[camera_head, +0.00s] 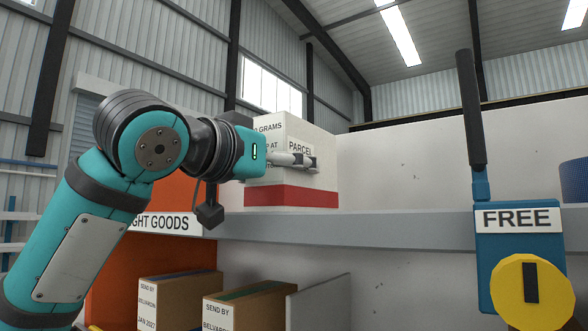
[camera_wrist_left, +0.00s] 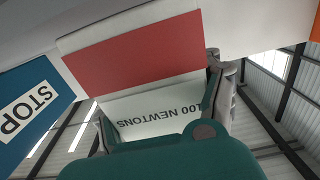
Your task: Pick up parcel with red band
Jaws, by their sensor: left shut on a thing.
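The parcel with red band (camera_head: 290,196) is a white box with black print and a red stripe round its lower part. In the head view it stands upright at the grey ledge; whether it touches the ledge is hard to tell. My left gripper (camera_head: 305,161) is shut on it, one finger showing across its printed face. In the left wrist view the parcel's red band (camera_wrist_left: 135,55) and upside-down print lie between the fingers of my left gripper (camera_wrist_left: 163,108). My right gripper is not in view.
Cardboard boxes (camera_head: 180,288) sit below the ledge (camera_head: 400,232), by an orange panel (camera_head: 130,262). A blue FREE box (camera_head: 518,245) with a yellow disc (camera_head: 533,292) and tall black bar stands at right. A blue STOP plate (camera_wrist_left: 35,105) shows in the wrist view.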

